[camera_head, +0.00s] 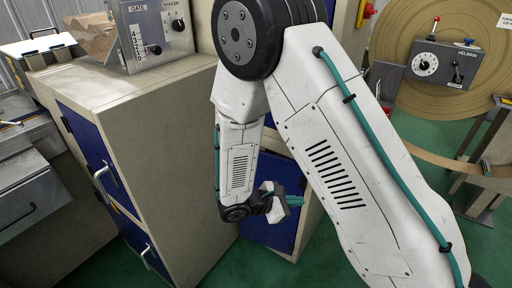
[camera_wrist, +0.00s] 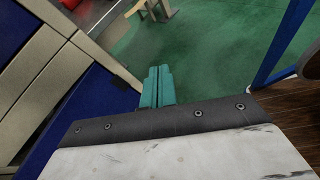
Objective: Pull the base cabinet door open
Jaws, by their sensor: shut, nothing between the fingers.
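A beige cabinet with blue panels stands behind my arm. One blue panel (camera_head: 268,234), low on the cabinet, shows behind my wrist and is partly hidden by my arm. In the wrist view a blue panel in a beige frame (camera_wrist: 72,122) fills the left side. My gripper (camera_head: 294,201) is low beside that panel, its teal fingers (camera_wrist: 157,86) together with nothing between them. The fingers point past the panel toward the green floor. I see no handle at the fingers. I cannot tell whether this panel is open.
The cabinet on the left (camera_head: 150,130) has blue fronts with pale handles (camera_head: 103,175) and a control box (camera_head: 150,35) on top. A large tan roll (camera_head: 440,60) with a grey control box stands at the right. Green floor (camera_wrist: 200,40) lies open ahead. A blue bar (camera_wrist: 284,45) stands at the right.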

